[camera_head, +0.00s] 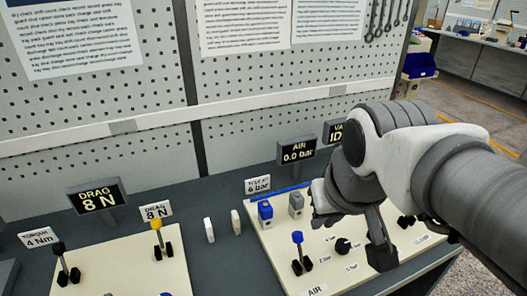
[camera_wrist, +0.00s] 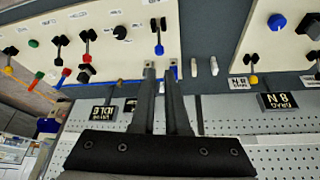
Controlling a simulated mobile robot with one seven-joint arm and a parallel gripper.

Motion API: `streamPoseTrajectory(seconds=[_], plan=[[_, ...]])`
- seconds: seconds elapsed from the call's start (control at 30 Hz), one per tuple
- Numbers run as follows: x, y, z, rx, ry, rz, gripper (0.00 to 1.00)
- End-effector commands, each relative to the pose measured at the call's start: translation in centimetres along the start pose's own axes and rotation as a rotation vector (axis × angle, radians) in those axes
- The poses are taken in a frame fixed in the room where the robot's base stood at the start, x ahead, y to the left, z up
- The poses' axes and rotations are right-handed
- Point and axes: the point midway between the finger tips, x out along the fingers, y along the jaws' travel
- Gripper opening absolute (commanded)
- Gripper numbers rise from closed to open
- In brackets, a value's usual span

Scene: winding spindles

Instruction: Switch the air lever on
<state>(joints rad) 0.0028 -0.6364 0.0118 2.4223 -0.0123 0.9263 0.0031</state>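The air panel (camera_head: 279,262) is a cream plate with an AIR label (camera_head: 315,290) at its front edge. On it stands a lever with a blue knob (camera_head: 297,238) on a black base; its knob also shows in the wrist view (camera_wrist: 159,50). The AIR display (camera_head: 298,152) behind reads 0.0 bar, and a card (camera_head: 258,185) beside it reads 6 bar. My gripper (camera_wrist: 161,72) has its two fingers apart with a narrow gap and nothing seen between them. In the wrist view its tips appear just short of the blue knob; touch cannot be told.
Yellow (camera_head: 156,225) and black-knobbed (camera_head: 59,249) levers stand left. The arm hides part of the right side. A perforated board rises behind.

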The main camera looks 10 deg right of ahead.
Motion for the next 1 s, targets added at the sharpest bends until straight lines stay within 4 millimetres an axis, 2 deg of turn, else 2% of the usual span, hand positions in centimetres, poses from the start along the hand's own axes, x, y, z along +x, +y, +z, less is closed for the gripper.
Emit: streamPoseTrajectory(seconds=[0.27, 0.57, 1.0], plan=[[1.8, -0.1, -3.7, -0.028, -0.112, 0.020, 0.00], [4.8, -0.3, -7.3, -0.057, -0.229, 0.033, 0.00], [11.4, -0.8, -11.5, -0.095, -0.399, 0.040, 0.00]])
